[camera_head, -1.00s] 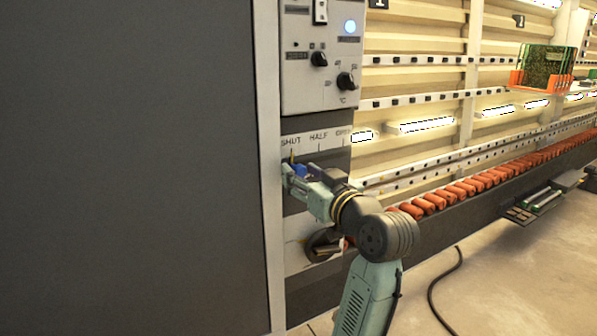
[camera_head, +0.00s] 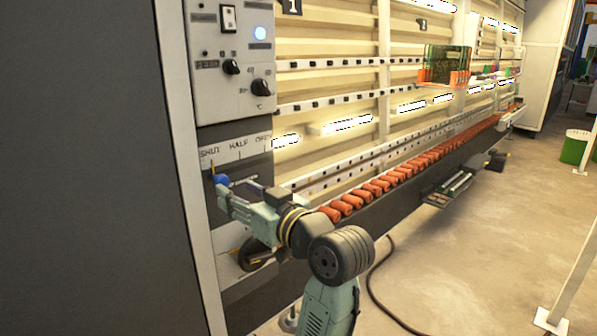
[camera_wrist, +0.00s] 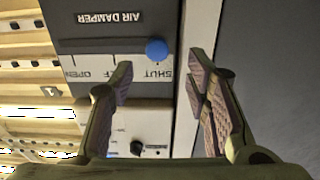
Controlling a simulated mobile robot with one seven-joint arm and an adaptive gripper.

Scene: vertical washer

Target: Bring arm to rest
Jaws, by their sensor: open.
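My gripper (camera_head: 229,195) is in front of the grey washer panel, at the air damper lever. It is open and empty in the wrist view (camera_wrist: 160,75), with its two fingers spread apart. The blue knob (camera_head: 221,181) of the damper lever stands below the SHUT mark in the head view. In the wrist view the blue knob (camera_wrist: 156,50) appears beyond the fingertips, between their lines, and clear of both fingers. The label plate (camera_wrist: 112,20) reads AIR DAMPER upside down.
A control panel (camera_head: 232,60) with two black dials and a lit button is above. A row of orange rollers (camera_head: 400,172) runs right along the washer. A green board in an orange holder (camera_head: 447,68) is at back right. Open floor (camera_head: 470,260) lies to the right.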

